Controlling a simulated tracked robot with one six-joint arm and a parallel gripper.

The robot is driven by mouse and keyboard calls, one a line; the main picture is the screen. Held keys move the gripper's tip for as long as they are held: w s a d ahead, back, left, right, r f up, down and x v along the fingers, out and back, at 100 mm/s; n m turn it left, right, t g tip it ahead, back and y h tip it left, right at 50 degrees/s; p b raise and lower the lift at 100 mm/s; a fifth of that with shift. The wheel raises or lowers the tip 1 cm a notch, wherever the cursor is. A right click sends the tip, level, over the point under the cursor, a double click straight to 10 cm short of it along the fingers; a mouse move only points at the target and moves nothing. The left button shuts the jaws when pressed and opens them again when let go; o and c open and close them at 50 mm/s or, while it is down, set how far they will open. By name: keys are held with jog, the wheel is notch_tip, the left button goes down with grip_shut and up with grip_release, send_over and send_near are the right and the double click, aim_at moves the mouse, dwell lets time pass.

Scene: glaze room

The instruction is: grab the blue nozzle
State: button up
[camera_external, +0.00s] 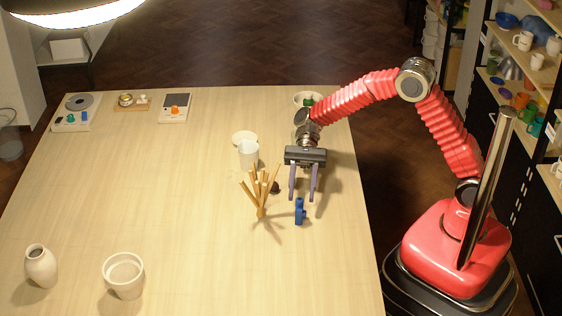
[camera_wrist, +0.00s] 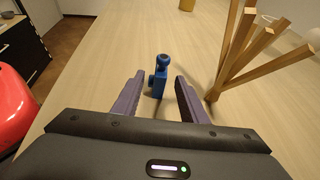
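The blue nozzle (camera_external: 299,211) stands upright on the wooden table, right of the middle and not far from the table's right edge. In the wrist view the nozzle (camera_wrist: 159,76) shows ahead of and between my two fingers, a little beyond their tips. My gripper (camera_external: 303,198) is open and empty, pointing down toward the table close to the nozzle. Its two purple-grey fingers (camera_wrist: 159,88) are apart on either side of the nozzle in the wrist view. I see no finger touching it.
A wooden stick rack (camera_external: 261,205) stands close to the left of the nozzle; it rises to the right in the wrist view (camera_wrist: 240,50). A white cup (camera_external: 249,155) and small dish (camera_external: 243,137) stand behind. A pot (camera_external: 124,276) and vase (camera_external: 40,266) are front left. The table's middle left is clear.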

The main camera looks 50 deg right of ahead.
aim_at(299, 205)
jog(key=shift+s+a+f, duration=0.1)
jog(key=shift+a, duration=0.05)
jog(key=shift+x, duration=2.55)
jog(key=c, duration=0.9)
jog(key=shift+c, duration=0.2)
notch_tip(299, 205, up, 18)
